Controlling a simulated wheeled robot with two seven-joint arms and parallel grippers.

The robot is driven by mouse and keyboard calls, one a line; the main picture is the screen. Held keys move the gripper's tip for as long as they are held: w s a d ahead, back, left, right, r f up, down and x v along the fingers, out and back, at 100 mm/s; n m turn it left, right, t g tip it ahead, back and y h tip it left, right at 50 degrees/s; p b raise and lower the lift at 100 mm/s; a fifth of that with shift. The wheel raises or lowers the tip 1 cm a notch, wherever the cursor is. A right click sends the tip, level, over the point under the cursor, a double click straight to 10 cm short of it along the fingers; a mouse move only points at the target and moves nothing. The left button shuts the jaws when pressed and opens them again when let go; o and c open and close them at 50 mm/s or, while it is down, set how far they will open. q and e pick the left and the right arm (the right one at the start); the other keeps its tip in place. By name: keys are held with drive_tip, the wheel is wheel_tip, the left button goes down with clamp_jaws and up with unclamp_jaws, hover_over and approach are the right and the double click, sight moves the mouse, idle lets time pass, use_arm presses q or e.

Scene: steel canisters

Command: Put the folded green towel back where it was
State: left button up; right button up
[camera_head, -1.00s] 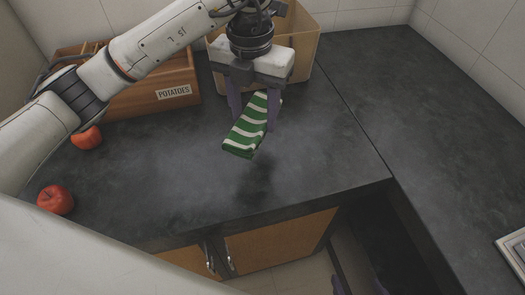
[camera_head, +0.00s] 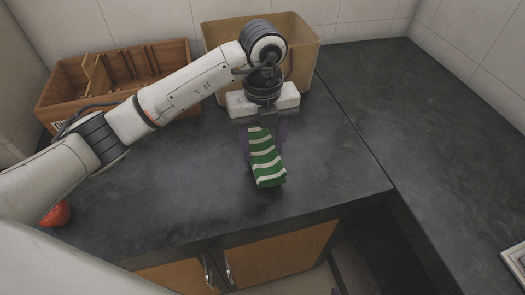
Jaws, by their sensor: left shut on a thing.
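The folded green towel (camera_head: 268,168) with white stripes hangs from my left gripper (camera_head: 265,142), over the middle of the dark counter near its front. The gripper points down and its purple fingers are shut on the towel's upper end. The towel's lower end slants forward and to the right. I cannot tell whether that end touches the counter.
A wooden crate (camera_head: 52,108) stands at the back left and a tan open bin (camera_head: 303,62) behind my left gripper. A red apple (camera_head: 58,214) is partly hidden by my left arm. The dark counter (camera_head: 170,200) is clear around the towel; its right wing (camera_head: 420,110) is mostly bare.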

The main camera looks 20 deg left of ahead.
sight(263, 149)
use_arm(q)
drive_tip(key=shift+f, duration=1.15)
drive_tip(key=shift+f, duration=0.2)
drive_tip(key=o, duration=1)
wheel_tip(263, 149, up, 12)
drive_tip(key=shift+r+p, duration=0.2)
drive_tip(key=shift+p, duration=0.1)
drive_tip(key=shift+s, duration=0.1)
